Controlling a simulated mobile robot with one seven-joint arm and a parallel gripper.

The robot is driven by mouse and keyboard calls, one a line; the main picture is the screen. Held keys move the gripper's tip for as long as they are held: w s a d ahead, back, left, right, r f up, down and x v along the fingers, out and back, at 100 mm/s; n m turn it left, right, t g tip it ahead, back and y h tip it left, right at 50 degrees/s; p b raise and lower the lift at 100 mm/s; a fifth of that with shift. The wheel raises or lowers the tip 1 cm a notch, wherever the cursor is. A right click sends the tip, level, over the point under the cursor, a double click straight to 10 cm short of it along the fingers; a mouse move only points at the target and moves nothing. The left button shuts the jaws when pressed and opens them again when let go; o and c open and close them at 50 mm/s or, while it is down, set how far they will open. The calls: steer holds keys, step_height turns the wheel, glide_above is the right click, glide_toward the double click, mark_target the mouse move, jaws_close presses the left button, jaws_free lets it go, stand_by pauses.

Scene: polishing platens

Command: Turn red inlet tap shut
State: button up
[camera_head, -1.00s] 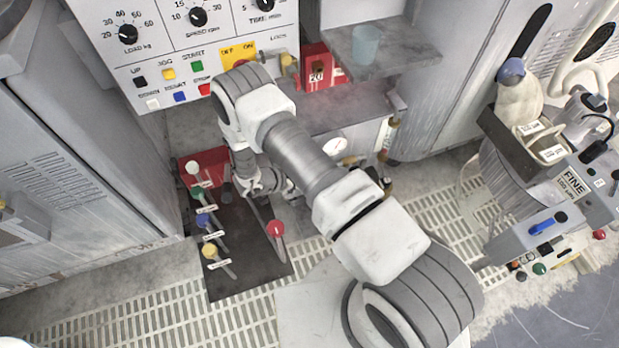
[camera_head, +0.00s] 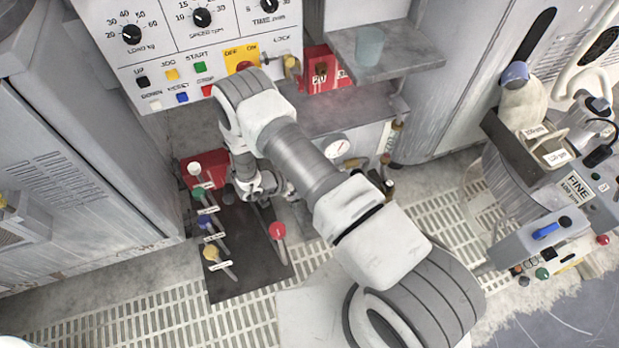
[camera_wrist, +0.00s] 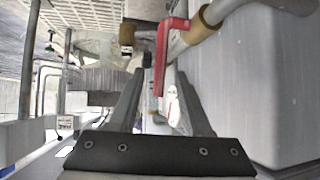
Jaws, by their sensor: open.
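The red tap lever (camera_wrist: 161,60) shows in the wrist view, on a grey pipe with a brass-coloured fitting (camera_wrist: 212,14). It hangs down in the picture between the two fingers of my gripper (camera_wrist: 165,78), which are apart. I cannot tell whether either finger touches it. In the head view my gripper (camera_head: 270,187) is low in front of the machine, beside the dark plate, and its fingertips are hard to make out. I cannot pick out this tap there; my arm covers part of that area.
A dark plate (camera_head: 240,275) carries several coloured-knob levers, one with a red knob (camera_head: 277,230). A pressure gauge (camera_head: 336,148) is beside my forearm. A control panel (camera_head: 160,75) stands behind, and a grey shelf (camera_head: 395,62) holds a cup (camera_head: 369,45). Grated floor lies in front.

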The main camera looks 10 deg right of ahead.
steer(key=s+d+r+p, duration=0.4)
steer(key=d+r+p, duration=0.2)
steer(key=d+r, duration=0.4)
steer(key=shift+s+d+r, duration=0.3)
steer(key=shift+d+r, duration=0.05)
steer(key=shift+r, duration=0.15)
